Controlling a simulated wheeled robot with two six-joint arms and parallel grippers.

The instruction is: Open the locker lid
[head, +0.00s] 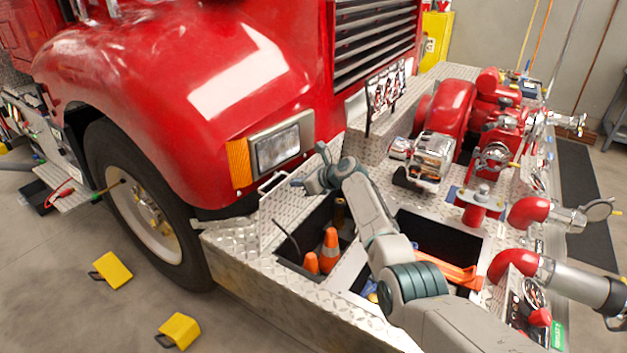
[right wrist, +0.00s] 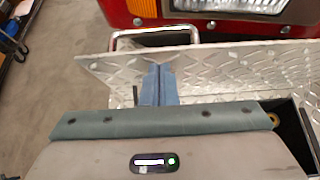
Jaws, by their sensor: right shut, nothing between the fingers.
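The locker lid (head: 292,212), a silver diamond-plate panel, stands raised and tilted at the truck-side left edge of an open locker in the bumper. It also fills the middle of the right wrist view (right wrist: 215,65). Orange cones (head: 330,250) and a dark hose show inside the locker. My right gripper (head: 298,183) is at the lid's upper right part, shut and empty. In the right wrist view its blue fingertips (right wrist: 158,84) lie together against or just in front of the plate; I cannot tell if they touch. My left gripper is not in view.
A metal bar handle (head: 274,180) is beside the lid, below the headlight (head: 277,147). Another open bay (head: 440,235) lies right of my forearm, with red pump fittings (head: 520,265) beyond. Yellow wheel chocks (head: 179,330) lie on the floor at left.

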